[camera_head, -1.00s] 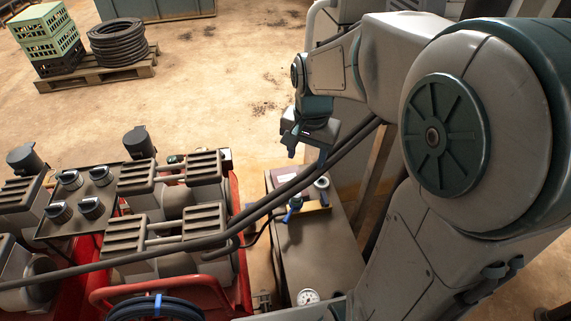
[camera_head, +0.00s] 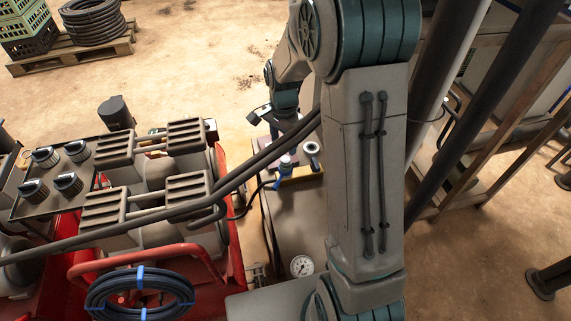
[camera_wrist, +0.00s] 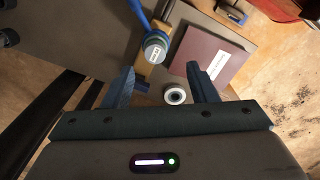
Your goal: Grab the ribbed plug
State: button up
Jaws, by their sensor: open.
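My gripper (camera_wrist: 160,67) is open and empty in the wrist view, its two blue fingers apart above a bench. A round grey-and-blue capped fitting with a white label (camera_wrist: 154,47) lies just beyond the fingertips on a tan bracket (camera_wrist: 157,72); it also shows in the head view (camera_head: 285,161). A pale ring-shaped piece with a dark centre (camera_wrist: 175,96) appears between the fingers, nearer the palm; it shows in the head view too (camera_head: 311,149). Ribbing is not clear on either, so I cannot tell which is the ribbed plug. My arm partly hides the gripper in the head view.
A dark red plate with a label (camera_wrist: 212,55) lies right of the fitting. A red-framed machine (camera_head: 225,255) with grey units stands left, and a pressure gauge (camera_head: 301,266) sits on the bench front.

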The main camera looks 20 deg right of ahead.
aim_at(286, 159)
jog(key=f, duration=0.6)
jog(key=shift+s+d+f, duration=0.2)
jog(key=shift+s+f, duration=0.05)
jog(key=shift+f, duration=0.15)
jog(key=c, duration=1)
